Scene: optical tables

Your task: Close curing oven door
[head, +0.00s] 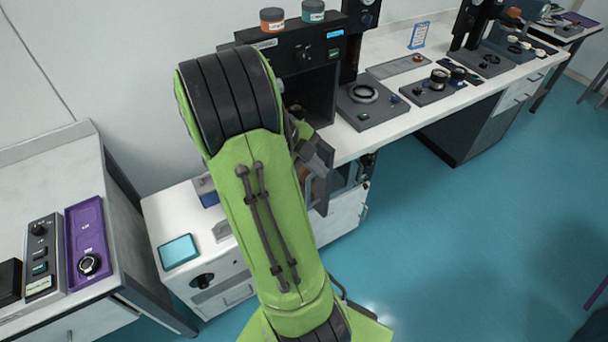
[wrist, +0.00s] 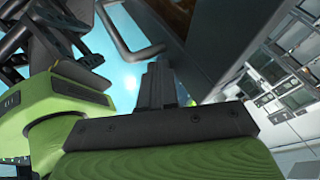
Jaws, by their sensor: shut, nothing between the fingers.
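The curing oven (head: 290,50) is a black box on the white bench, with a small blue display and a dark open cavity (head: 318,95). A dark panel with a brownish middle (head: 322,182), which looks like its door, stands swung out below the cavity, partly hidden by my green arm. My gripper (head: 318,158) is beside this panel; whether they touch is unclear. In the wrist view the shut fingers (wrist: 157,82) point at a gap between a grey bar handle (wrist: 122,38) and a dark panel (wrist: 205,45).
Two jars (head: 272,19) stand on the oven. Instruments (head: 365,105) line the bench to its right. A low white cabinet (head: 165,215) with a teal pad is at left, beside a table with a purple tray (head: 88,235). The blue floor (head: 450,230) is clear at right.

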